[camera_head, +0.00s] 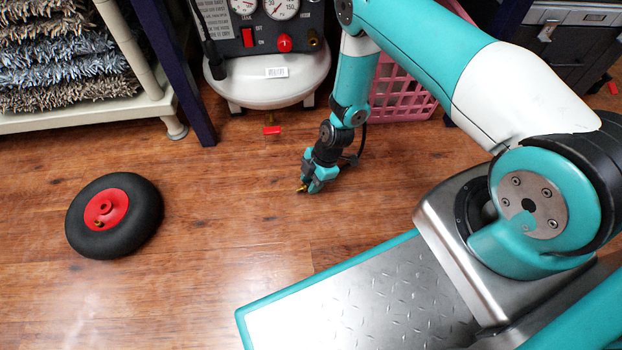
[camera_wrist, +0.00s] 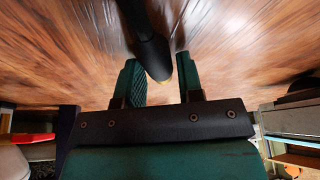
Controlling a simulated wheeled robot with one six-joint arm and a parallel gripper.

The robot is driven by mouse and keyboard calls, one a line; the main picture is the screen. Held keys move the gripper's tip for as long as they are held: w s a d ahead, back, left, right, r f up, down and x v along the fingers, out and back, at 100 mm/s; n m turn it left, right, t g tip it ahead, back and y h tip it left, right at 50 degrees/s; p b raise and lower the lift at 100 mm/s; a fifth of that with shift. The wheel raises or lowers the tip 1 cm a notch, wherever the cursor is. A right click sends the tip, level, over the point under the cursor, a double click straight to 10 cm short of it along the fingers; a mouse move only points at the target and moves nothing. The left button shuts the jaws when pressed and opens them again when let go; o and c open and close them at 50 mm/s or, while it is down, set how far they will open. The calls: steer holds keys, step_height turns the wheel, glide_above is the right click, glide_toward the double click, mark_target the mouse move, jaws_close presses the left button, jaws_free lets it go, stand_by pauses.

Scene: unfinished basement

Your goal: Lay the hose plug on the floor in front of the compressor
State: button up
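The hose plug (camera_wrist: 153,55) is a dark, thick hose end with a brass tip, seen between my two fingers in the wrist view. In the head view only its small brass tip (camera_head: 302,189) shows, at the left of my fingertips; the gripper hides the rest. My gripper (camera_head: 314,185) points down, close above the floor (camera_head: 235,195), in front of the compressor (camera_head: 270,85) and a little to its right. In the wrist view my fingers (camera_wrist: 161,80) are partly closed around the plug, with a thin gap seeming to show on the right side. Whether the plug touches the floor is unclear.
A black wheel with a red hub (camera_head: 106,210) lies on the floor at the left. A pink basket (camera_head: 400,90) stands behind my arm. The floor between wheel and gripper is clear.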

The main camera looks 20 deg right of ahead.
steer(key=shift+w+f, duration=0.2)
steer(key=shift+w, duration=0.1)
steer(key=shift+r, duration=0.25)
steer(key=p+v, duration=0.9)
steer(key=v, duration=0.3)
steer(key=a+r+m, duration=0.3)
steer(key=r, duration=1.1)
steer(key=a+r+m, duration=0.2)
steer(key=a+r, duration=0.2)
steer(key=r, duration=1)
steer(key=s+a+r+m, duration=0.2)
steer(key=s+r+m, duration=0.4)
steer(key=s+r, duration=1.2)
steer(key=shift+s+m, duration=0.4)
steer(key=shift+s, duration=0.3)
steer(key=shift+r, duration=0.25)
